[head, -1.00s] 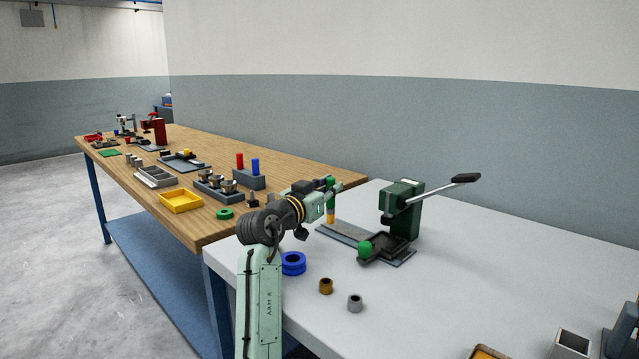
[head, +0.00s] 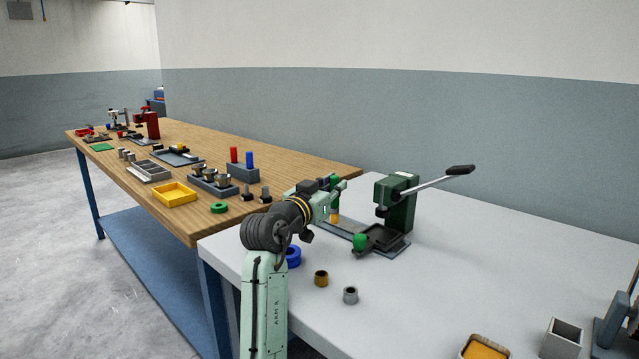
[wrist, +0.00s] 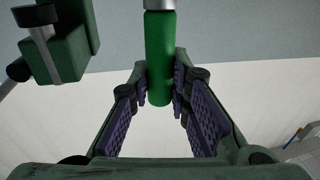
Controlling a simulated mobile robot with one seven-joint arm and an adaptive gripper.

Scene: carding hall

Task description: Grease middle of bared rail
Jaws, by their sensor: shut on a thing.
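My gripper (head: 333,190) is shut on a green stick (head: 335,182). The stick hangs upright with a yellow-orange lower end, over the left part of a flat grey rail (head: 345,230). I cannot tell whether its tip touches the rail. In the wrist view the green stick (wrist: 160,60) stands between the finger pads of my gripper (wrist: 160,95), with a pale metal piece at its far end. A dark carriage (head: 383,241) with a green knob (head: 360,241) sits at the rail's right end, below a green lever press (head: 397,203). My arm hides part of the rail.
A blue ring (head: 294,257), a brown bushing (head: 321,278) and a grey bushing (head: 350,295) lie near the white table's front. Wooden bench (head: 290,165) at left holds several trays and parts.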

